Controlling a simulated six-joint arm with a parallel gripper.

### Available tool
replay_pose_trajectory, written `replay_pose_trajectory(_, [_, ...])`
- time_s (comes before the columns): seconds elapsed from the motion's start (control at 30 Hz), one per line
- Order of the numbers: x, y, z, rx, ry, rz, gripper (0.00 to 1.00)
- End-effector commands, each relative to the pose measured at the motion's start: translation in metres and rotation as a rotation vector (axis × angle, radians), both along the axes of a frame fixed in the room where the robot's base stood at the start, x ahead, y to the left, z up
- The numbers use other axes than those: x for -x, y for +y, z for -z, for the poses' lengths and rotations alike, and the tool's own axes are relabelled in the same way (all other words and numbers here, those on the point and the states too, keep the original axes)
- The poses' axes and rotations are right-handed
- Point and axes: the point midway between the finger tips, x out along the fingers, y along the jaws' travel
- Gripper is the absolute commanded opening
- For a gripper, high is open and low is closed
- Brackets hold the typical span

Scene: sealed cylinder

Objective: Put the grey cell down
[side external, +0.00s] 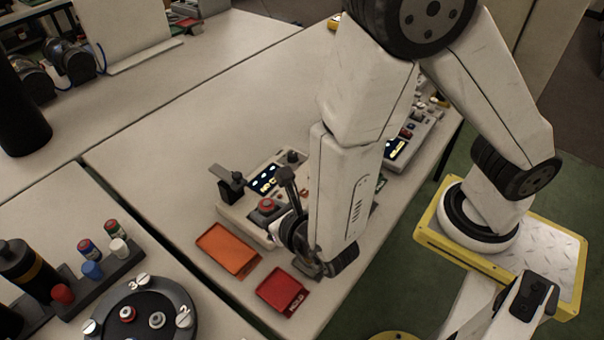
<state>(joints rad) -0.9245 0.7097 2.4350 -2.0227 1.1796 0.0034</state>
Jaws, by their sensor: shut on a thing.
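My gripper (308,268) is low over the near part of the middle table, just right of the orange tray and behind the red tray. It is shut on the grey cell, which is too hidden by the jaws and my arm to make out. The orange tray (228,248) looks empty. The smaller red tray (281,291) has a lettered label at its right side and also looks empty. I cannot tell whether the held cell touches anything.
A tester with a lit display (268,180) stands behind the trays. A black round holder (148,290) with numbered marks is on the left table. A rack of coloured cells (97,277) stands beside it. The middle table's far left is clear.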

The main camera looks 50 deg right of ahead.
Motion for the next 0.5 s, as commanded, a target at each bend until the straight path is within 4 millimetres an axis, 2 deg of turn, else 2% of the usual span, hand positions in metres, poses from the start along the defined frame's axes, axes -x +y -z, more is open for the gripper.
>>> replay_pose_trajectory(0.27, [-0.003,-0.001,0.0,-0.001,0.0,0.001,0.0])
replay_pose_trajectory(0.5, [-0.021,-0.011,0.003,-0.001,0.001,0.005,0.0])
